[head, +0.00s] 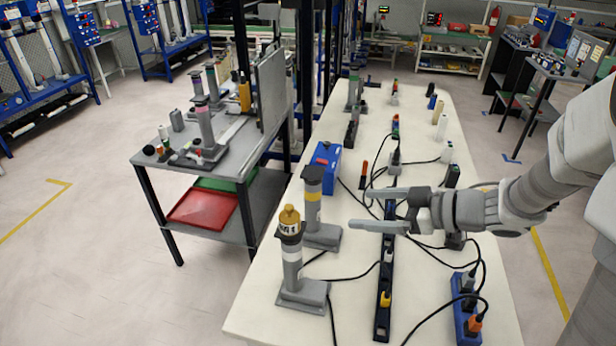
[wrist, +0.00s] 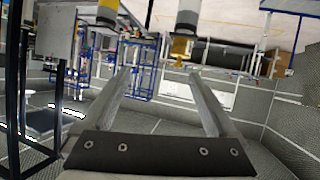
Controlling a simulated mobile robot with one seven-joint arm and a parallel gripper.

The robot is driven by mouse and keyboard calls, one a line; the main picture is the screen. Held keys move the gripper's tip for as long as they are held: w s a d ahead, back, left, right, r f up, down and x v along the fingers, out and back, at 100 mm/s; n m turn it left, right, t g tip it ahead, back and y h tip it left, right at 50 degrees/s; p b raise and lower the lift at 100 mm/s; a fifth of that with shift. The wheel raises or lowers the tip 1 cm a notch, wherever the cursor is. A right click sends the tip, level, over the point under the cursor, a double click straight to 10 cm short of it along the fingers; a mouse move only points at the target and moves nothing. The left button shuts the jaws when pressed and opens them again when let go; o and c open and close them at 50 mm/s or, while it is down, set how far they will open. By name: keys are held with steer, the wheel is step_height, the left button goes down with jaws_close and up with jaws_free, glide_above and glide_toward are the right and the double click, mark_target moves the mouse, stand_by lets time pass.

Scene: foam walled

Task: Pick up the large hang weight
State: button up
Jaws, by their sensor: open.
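The large hang weight appears to be the brass-coloured weight (head: 289,221) on top of a grey upright stand (head: 292,265) at the near left of the white table. In the wrist view, which looks upside down, the brass weight (wrist: 181,48) shows beyond the right finger, at the end of a grey post. My gripper (head: 360,208) is open and empty above the table, its fingers pointing left. It is to the right of the weight and apart from it. In the wrist view the open gripper (wrist: 159,74) has nothing between its fingers.
A second grey stand with a yellow band (head: 313,195) stands just behind the weight's stand. A blue box (head: 326,160) is behind that. A black power strip (head: 383,300) and several cables run below my gripper. A grey side table (head: 145,160) is at the left.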

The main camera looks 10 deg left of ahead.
steer(key=s+a+g+y, duration=0.1)
steer(key=s+a+g, duration=0.1)
glide_toward(290, 220)
steer(key=shift+n, duration=0.3)
steer(key=a+f, duration=0.1)
steer(key=w+a+f, duration=0.1)
steer(key=a+f, duration=0.1)
steer(key=shift+w+a, duration=0.3)
steer(key=shift+a, duration=0.1)
steer(key=shift+x, duration=3.15)
steer(key=shift+w+r, duration=0.1)
steer(key=shift+w, duration=0.05)
jaws_close()
